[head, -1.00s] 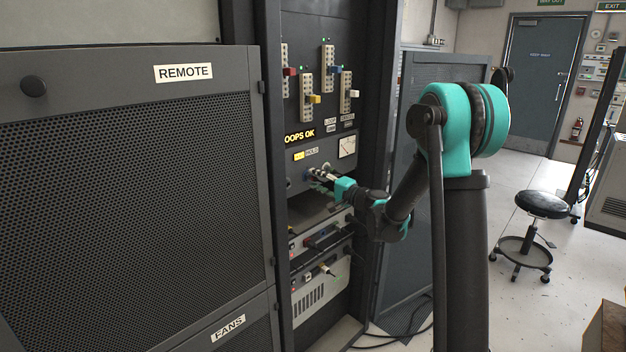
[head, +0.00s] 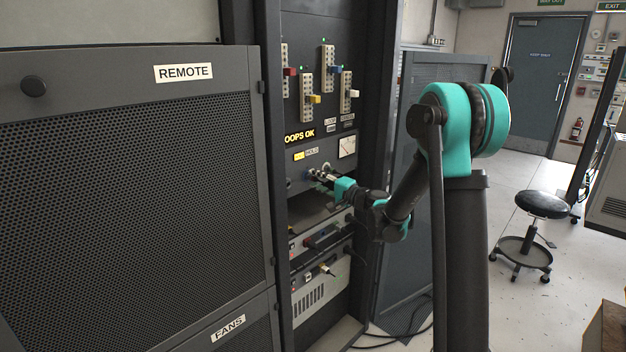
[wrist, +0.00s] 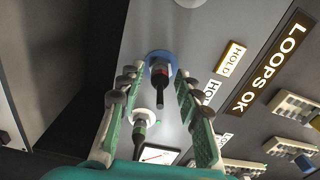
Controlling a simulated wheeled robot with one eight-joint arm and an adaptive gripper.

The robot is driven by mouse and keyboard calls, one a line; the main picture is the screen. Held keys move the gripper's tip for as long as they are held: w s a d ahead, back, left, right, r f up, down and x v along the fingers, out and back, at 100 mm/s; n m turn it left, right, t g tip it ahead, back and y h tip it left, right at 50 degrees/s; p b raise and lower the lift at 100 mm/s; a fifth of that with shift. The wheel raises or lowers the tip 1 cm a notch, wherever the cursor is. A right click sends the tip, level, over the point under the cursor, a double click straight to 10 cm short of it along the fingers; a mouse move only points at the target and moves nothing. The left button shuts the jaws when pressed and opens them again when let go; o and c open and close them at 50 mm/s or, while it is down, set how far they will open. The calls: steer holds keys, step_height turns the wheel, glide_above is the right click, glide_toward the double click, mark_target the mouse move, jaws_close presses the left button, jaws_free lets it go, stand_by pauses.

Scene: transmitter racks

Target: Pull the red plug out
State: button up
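My gripper (wrist: 157,76) is open, with one finger on each side of this plug. I see gaps between the fingers and the plug. In the head view my gripper (head: 322,177) is at the rack panel below the HOLD label, and the plugs there are too small to tell apart.
The lit LOOPS OK sign (wrist: 271,62) and HOLD label (wrist: 231,58) lie right of the fingers in the wrist view. Strips with coloured knobs (head: 306,97) are higher on the rack. A shelf edge and cabled units (head: 322,238) sit below. A mesh REMOTE cabinet (head: 130,180) stands left.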

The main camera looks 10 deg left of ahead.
jaws_close()
steer(key=shift+d, duration=0.1)
steer(key=shift+v, duration=3)
